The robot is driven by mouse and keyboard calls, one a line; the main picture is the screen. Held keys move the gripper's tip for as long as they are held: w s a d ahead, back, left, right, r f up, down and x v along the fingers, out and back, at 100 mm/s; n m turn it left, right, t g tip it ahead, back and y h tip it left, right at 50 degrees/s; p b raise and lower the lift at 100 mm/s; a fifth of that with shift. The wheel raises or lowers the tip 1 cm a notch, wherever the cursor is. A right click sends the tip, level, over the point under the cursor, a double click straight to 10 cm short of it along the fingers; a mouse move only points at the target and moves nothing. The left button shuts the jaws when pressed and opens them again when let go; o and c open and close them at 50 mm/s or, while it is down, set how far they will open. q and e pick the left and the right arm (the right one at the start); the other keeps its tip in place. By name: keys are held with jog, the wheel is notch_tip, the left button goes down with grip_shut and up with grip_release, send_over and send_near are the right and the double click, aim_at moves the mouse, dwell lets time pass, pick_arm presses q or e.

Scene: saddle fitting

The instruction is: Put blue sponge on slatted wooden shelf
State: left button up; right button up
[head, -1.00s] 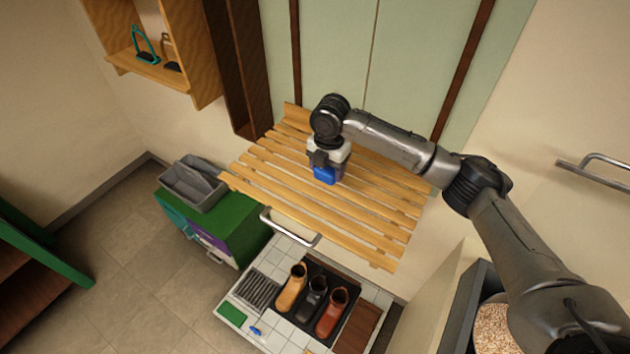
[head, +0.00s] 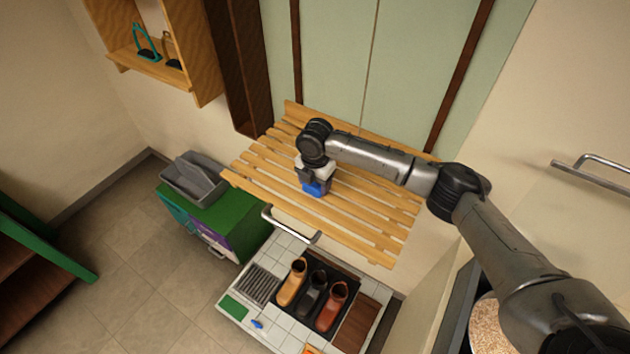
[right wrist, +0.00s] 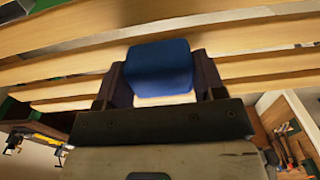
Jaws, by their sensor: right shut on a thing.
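The blue sponge (head: 316,188) is held in my right gripper (head: 313,183), over the slatted wooden shelf (head: 358,215). In the right wrist view the blue sponge (right wrist: 160,68) sits between the two dark fingers of the right gripper (right wrist: 160,82), which are shut on it. Pale slats of the shelf (right wrist: 60,45) run behind the sponge in that view. I cannot tell whether the sponge touches the slats. My left gripper is not in view.
Below stand several boots on a dark tray (head: 347,283). A grey caddy (head: 192,180) rests on a green cabinet (head: 230,213) at the left. Bare slats lie right of the gripper.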

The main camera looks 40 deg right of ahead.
jog(key=o, duration=0.6)
jog(key=shift+f, duration=0.1)
jog(key=shift+o, duration=1.3)
notch_tip(320, 180, up, 12)
jog(key=b, duration=0.2)
